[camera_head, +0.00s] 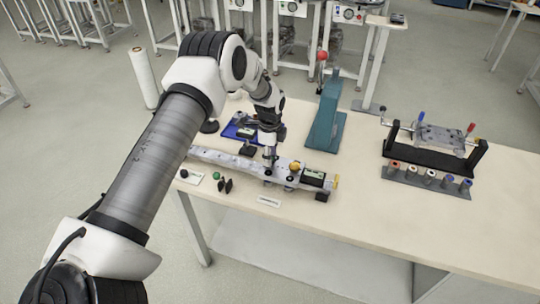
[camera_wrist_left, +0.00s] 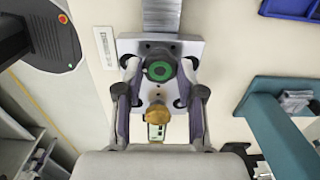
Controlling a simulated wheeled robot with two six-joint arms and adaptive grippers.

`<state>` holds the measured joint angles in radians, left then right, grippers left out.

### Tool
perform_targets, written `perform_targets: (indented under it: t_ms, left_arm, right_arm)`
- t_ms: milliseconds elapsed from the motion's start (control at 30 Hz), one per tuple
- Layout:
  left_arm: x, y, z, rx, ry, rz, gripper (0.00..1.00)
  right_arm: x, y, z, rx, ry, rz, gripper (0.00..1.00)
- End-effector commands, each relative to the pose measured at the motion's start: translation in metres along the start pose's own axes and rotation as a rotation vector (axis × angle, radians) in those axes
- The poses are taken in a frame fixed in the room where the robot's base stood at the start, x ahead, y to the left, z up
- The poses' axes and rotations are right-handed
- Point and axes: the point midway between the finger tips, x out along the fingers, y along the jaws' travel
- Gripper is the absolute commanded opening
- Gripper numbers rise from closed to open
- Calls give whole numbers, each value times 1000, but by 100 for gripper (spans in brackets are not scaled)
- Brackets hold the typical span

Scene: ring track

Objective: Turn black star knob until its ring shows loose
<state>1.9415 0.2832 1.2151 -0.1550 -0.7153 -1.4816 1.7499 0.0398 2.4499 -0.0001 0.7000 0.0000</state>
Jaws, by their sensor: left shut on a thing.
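The black star knob (camera_wrist_left: 160,70) sits on a pale carriage plate (camera_wrist_left: 190,48) in the left wrist view. A green ring shows on its top around a dark centre. My left gripper (camera_wrist_left: 160,76) has one finger on each side of the knob and is shut on it. In the head view my left gripper (camera_head: 269,163) reaches down onto the rail (camera_head: 222,158), and the knob is hard to make out there. My right gripper is not in view.
A yellow knob (camera_head: 294,167) and a small display box (camera_head: 313,177) sit beside the gripper. A teal press (camera_head: 326,115) stands behind. A black cradle (camera_head: 430,156) stands at right. Small knobs (camera_head: 225,185) lie in front. The table's front right is clear.

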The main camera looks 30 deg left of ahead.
Motion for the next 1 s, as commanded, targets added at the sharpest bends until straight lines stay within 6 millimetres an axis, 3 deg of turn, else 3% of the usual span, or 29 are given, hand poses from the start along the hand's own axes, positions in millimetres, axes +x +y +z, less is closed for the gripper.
perform_targets:
  t_ms: [467, 1000]
  left_arm:
    - [6, 3, 0, -161, -1, 11, 3]
    - [6, 4, 0, -651, -5, 14, 4]
  right_arm:
    - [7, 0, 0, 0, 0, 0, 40]
    - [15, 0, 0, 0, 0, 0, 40]
